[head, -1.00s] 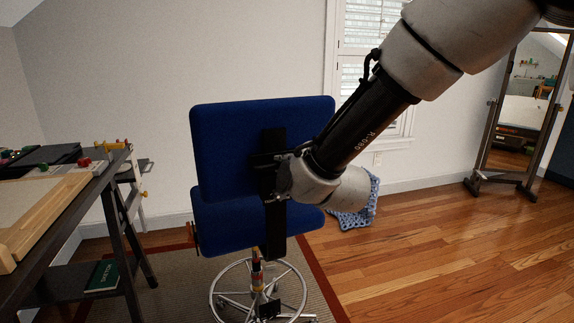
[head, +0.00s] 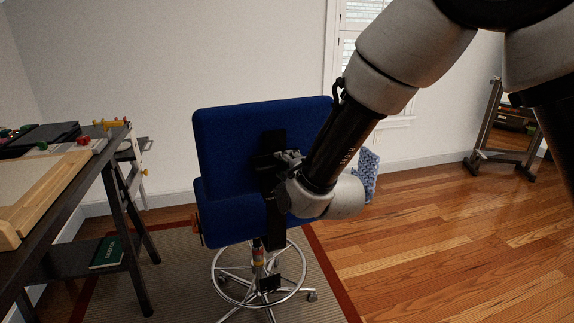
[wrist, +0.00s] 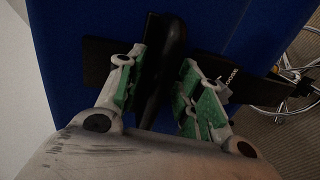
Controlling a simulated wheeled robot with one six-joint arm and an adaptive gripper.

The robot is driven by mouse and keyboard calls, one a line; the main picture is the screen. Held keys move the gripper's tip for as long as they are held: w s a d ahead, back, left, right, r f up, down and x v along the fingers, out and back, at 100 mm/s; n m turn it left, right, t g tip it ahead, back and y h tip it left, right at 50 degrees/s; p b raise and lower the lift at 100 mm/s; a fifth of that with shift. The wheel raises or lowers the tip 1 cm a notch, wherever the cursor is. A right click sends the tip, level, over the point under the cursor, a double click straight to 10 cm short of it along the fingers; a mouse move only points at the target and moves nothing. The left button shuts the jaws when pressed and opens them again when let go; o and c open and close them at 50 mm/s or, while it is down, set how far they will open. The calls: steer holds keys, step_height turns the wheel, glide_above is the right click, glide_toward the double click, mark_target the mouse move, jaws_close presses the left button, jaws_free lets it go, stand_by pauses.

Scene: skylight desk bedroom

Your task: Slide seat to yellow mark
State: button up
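The seat is a blue swivel chair (head: 235,135) seen from behind, upright on a chrome base with a foot ring (head: 222,282). A black upright bar (head: 277,235) runs down its back. My gripper (head: 283,163) is at this bar, partly hidden by my arm in the head view. The blue backrest (wrist: 225,25) lies close behind. I cannot make out a yellow mark on the floor.
A dark desk (head: 75,195) with a wooden tray and small objects stands close on the left, a green book (head: 107,252) on its lower shelf. The chair is on a grey rug (head: 175,275) with a red border. Wooden floor (head: 440,240) is clear to the right; a mirror (head: 508,130) stands beyond.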

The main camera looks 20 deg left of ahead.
steer(key=v, duration=1.2)
